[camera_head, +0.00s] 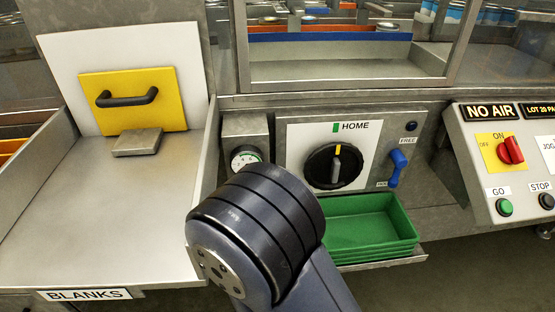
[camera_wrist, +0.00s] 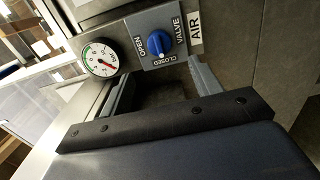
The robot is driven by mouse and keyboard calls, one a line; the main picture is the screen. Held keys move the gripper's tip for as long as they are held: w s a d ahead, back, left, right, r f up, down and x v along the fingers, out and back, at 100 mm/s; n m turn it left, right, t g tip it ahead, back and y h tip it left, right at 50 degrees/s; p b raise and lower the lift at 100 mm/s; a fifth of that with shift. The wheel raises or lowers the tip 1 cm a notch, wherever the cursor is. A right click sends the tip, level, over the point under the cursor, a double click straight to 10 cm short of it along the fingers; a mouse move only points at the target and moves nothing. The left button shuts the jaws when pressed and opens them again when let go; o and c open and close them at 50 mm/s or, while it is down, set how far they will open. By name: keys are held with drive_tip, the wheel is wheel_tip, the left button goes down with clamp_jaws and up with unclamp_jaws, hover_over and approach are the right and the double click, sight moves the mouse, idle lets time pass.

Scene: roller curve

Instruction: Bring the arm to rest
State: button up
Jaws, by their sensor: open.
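My arm's dark rounded joint (camera_head: 258,235) fills the lower middle of the head view and hides my gripper there. In the wrist view my gripper (camera_wrist: 163,86) is open, its two grey fingers apart with nothing held between them. Just beyond the fingertips are a blue valve knob (camera_wrist: 159,43) on a grey plate marked OPEN and CLOSED, and a round gauge (camera_wrist: 100,58) with a red needle. The gauge also shows in the head view (camera_head: 245,157), just above my arm. I cannot tell whether a finger touches the valve plate.
A black HOME dial (camera_head: 334,167) has its yellow mark upward. A blue lever (camera_head: 398,168) is to its right, and green trays (camera_head: 372,228) stick out below. At right is a NO AIR panel (camera_head: 505,160) with a red switch. The BLANKS chute (camera_head: 90,225) is left, with a yellow handled plate (camera_head: 165,112).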

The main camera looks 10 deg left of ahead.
drive_tip(key=x, duration=1)
drive_tip(key=shift+s, duration=0.15)
drive_tip(key=v, duration=1)
drive_tip(key=w+a+m+b, duration=0.1)
drive_tip(key=w+m+b, duration=0.3)
drive_tip(key=m, duration=1.4)
drive_tip(key=shift+b+x, duration=0.4)
drive_tip(key=shift+x, duration=1.8)
